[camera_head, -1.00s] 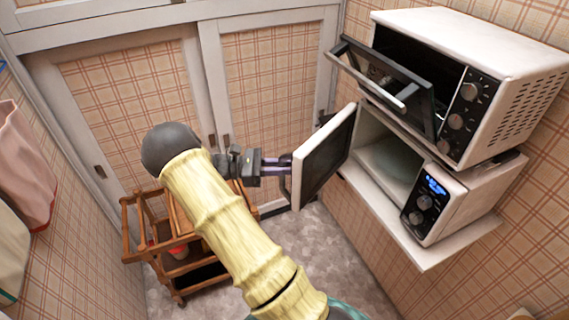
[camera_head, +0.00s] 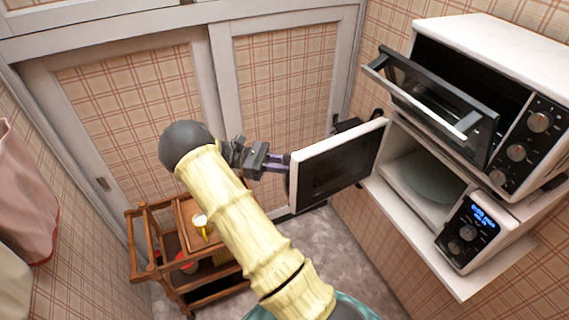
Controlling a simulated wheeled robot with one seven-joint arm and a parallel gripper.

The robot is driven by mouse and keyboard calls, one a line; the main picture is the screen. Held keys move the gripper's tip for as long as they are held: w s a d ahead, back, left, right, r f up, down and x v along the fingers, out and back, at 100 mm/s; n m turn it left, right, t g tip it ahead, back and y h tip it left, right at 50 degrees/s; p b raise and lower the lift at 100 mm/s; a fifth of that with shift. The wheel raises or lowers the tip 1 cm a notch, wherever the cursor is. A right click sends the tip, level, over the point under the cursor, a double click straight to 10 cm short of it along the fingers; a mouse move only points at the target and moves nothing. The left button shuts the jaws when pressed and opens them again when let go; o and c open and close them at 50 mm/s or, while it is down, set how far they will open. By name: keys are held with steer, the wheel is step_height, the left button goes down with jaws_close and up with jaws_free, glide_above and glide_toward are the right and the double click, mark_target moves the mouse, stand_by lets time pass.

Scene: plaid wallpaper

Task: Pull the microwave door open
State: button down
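The white microwave (camera_head: 485,225) sits on a wall shelf at the right, under a toaster oven. Its door (camera_head: 338,165) stands wide open, swung out to the left, so the lit cavity and the plate inside show. My gripper (camera_head: 283,164) is at the door's outer left side, with its fingers reaching to the handle area. The handle is mostly hidden behind the door edge, and I cannot tell whether the fingers are closed on it. My arm comes up from the bottom middle.
A toaster oven (camera_head: 520,62) stands above the microwave, its glass door (camera_head: 432,95) tilted open. White-framed cupboard doors (camera_head: 225,95) close off the back. A pink towel (camera_head: 22,195) hangs at left.

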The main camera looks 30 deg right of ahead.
steer(key=shift+w+d, duration=0.1)
steer(key=shift+d, duration=0.1)
steer(key=c, duration=1.5)
jaws_free()
steer(key=shift+o, duration=0.3)
steer(key=shift+d, duration=0.2)
steer(key=shift+a, duration=0.35)
steer(key=shift+s, duration=0.2)
